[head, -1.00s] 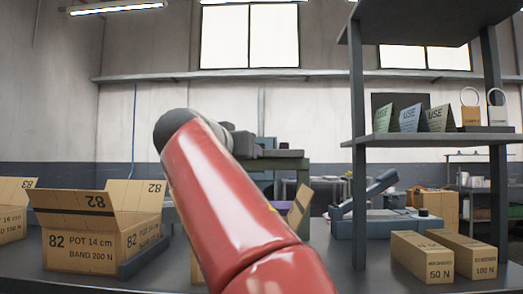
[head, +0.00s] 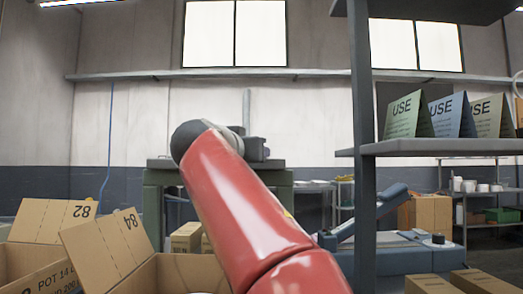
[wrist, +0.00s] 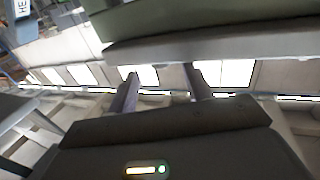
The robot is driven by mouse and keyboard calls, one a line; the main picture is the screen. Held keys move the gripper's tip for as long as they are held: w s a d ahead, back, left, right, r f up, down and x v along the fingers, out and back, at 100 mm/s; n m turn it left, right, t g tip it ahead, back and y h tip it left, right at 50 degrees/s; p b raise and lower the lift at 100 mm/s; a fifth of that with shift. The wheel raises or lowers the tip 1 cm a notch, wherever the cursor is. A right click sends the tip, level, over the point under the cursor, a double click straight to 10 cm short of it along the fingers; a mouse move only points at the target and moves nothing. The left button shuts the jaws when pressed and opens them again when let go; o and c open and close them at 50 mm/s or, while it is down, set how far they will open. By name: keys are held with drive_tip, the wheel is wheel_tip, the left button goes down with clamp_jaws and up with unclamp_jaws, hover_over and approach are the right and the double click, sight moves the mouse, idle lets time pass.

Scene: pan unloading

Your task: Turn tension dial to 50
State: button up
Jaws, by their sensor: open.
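A grey-blue bench machine (head: 390,250) with a raised slanted lever arm (head: 370,212) stands at the right in the head view, partly behind the shelf post. A small dark knob (head: 436,239) sits on its top at the right; it may be the tension dial. No scale or number is readable on it. My gripper (head: 258,150) is only partly seen past my red arm, up and left of the machine and well apart from it. In the wrist view my gripper (wrist: 160,88) shows two separated fingers with nothing between them.
Open cardboard boxes marked 82 (head: 40,268) and 84 (head: 125,255) stand front left. A green frame (head: 152,200) is behind my arm. A shelf post (head: 362,120) rises before the machine; its shelf (head: 440,147) holds USE cards (head: 408,117). Cartons (head: 432,284) lie front right.

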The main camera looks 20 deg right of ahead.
drive_tip(key=shift+p+x, duration=0.5)
drive_tip(key=shift+x, duration=1.6)
drive_tip(key=c, duration=1)
drive_tip(key=shift+o, duration=0.2)
drive_tip(key=shift+s, duration=0.1)
drive_tip(key=shift+s+d+n+t+y, duration=0.15)
drive_tip(key=shift+d+n+t+y, duration=0.1)
drive_tip(key=shift+n+t+y, duration=0.75)
drive_tip(key=shift+s+d+n+t+y, duration=0.15)
drive_tip(key=shift+n+t+y, duration=0.3)
drive_tip(key=shift+n+y, duration=0.6)
drive_tip(key=shift+w+d+n+t+y, duration=0.15)
drive_tip(key=shift+n+t+y, duration=0.35)
drive_tip(key=shift+y, duration=1.05)
drive_tip(key=shift+s+d+n+t+y, duration=0.1)
drive_tip(key=shift+d+n+t+y, duration=0.05)
drive_tip(key=shift+n+y, duration=0.85)
drive_tip(key=shift+d+n+t+y, duration=0.15)
drive_tip(key=shift+n+y, duration=0.4)
drive_tip(key=shift+y, duration=0.75)
drive_tip(key=shift+n+y+b, duration=0.4)
drive_tip(key=shift+y, duration=0.2)
